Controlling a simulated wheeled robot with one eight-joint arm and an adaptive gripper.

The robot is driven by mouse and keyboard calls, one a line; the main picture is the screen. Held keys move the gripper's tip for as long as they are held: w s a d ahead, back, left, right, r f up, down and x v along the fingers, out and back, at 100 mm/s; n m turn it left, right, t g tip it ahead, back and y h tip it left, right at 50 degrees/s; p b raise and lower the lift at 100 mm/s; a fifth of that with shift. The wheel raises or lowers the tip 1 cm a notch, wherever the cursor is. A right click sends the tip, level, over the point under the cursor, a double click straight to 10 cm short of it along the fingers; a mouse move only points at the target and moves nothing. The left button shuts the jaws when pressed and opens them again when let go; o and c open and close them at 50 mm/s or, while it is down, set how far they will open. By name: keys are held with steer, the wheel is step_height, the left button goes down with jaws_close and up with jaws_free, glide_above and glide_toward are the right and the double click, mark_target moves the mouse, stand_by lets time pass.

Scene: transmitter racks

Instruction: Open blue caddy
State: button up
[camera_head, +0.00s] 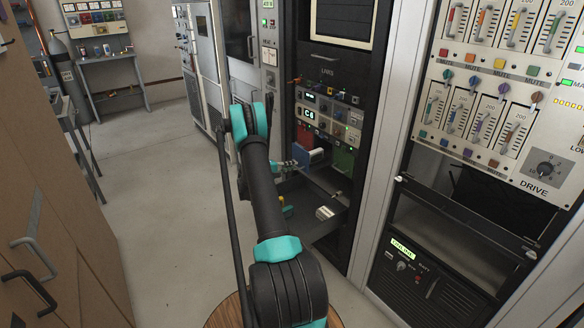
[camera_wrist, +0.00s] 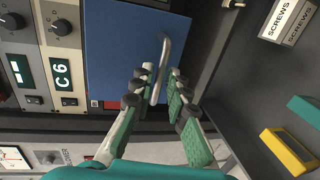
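The blue caddy (camera_wrist: 125,45) has a flat blue front with a silver bar handle (camera_wrist: 160,75) in the wrist view. In the head view the blue caddy (camera_head: 305,138) is a small patch in the dark rack, partly hidden. My gripper (camera_wrist: 161,76) has its two green-padded fingers on either side of the handle. Gaps show between the fingers and the bar, so the gripper looks open around it. In the head view my gripper (camera_head: 291,164) is small, at the front of the rack.
Instrument panels with knobs and green displays (camera_wrist: 60,72) adjoin the caddy. A green panel (camera_head: 343,162) is to its right in the head view. Below is a dark shelf (camera_head: 330,222). A yellow block (camera_wrist: 289,152) and a SCREWS label (camera_wrist: 281,18) show in the wrist view. Open floor (camera_head: 165,190) lies left.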

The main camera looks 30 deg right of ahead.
steer(key=shift+o, duration=0.8)
steer(key=w+v, duration=0.1)
steer(key=v, duration=1.1)
steer(key=shift+s, duration=0.45)
steer(key=shift+r, duration=0.1)
